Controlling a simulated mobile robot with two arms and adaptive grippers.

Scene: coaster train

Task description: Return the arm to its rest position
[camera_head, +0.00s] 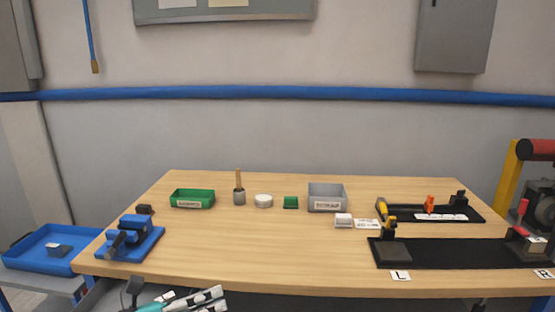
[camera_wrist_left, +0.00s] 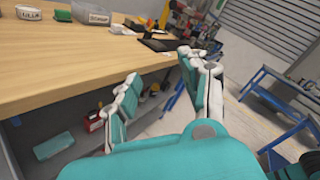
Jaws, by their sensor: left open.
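My left gripper (camera_head: 208,297) shows at the bottom of the head view, just in front of the table's front edge and below the tabletop. In the left wrist view the gripper (camera_wrist_left: 160,90) has its two teal and white fingers spread apart, with nothing between them. The wooden table (camera_head: 270,250) is beyond it, and its edge runs close to the left finger in the wrist view. My right gripper is in neither view.
On the table stand a blue fixture (camera_head: 130,245), a green bin (camera_head: 192,198), a grey bin (camera_head: 327,196) and a black fixture base (camera_head: 455,252) at right. A blue tray (camera_head: 40,262) is at far left. The table's front middle is clear.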

